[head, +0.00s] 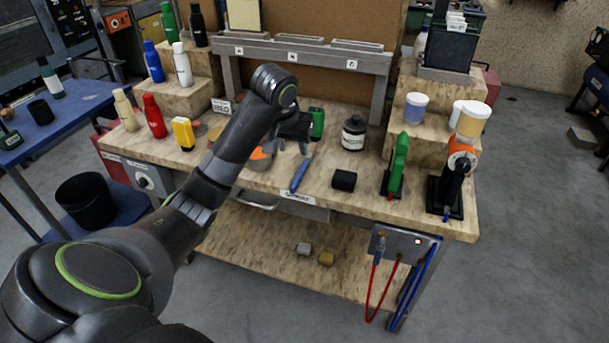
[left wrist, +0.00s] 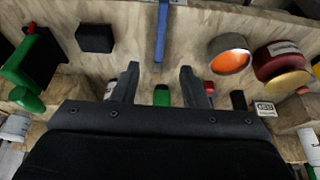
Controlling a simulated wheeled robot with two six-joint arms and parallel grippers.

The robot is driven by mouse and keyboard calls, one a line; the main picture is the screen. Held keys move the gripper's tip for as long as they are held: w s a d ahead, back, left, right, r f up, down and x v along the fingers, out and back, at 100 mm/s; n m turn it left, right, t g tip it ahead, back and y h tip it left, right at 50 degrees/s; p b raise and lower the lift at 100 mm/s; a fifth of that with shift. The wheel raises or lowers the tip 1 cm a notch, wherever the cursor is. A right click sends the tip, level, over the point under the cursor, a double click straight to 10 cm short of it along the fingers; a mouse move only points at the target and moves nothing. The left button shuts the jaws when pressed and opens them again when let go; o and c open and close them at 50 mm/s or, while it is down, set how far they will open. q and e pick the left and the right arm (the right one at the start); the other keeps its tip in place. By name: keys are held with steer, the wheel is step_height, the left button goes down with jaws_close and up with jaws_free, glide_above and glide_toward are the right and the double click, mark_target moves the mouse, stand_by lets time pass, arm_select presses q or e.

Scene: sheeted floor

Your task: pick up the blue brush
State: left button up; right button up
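The blue brush (head: 299,175) lies on the wooden workbench near its front edge, above a white label. In the left wrist view the blue brush (left wrist: 161,38) runs down from the top edge, just beyond the fingertips and roughly in line with the gap between them. My left gripper (head: 292,148) is over the bench, close behind the brush. In the left wrist view the left gripper (left wrist: 160,78) is open, with nothing held between its fingers. Contact between gripper and brush cannot be seen. My right gripper is not in view.
A black block (head: 344,180) lies right of the brush, and an orange-lined cup (head: 262,157) left of it. A green tool (head: 397,165) stands upright further right. Bare wood surrounds the brush.

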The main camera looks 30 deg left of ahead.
mark_target(300, 171)
arm_select(q)
steer(key=x, duration=1.3)
steer(key=shift+w+a+p, duration=0.1)
steer(key=shift+p, duration=0.25)
steer(key=shift+r, duration=0.1)
jaws_close()
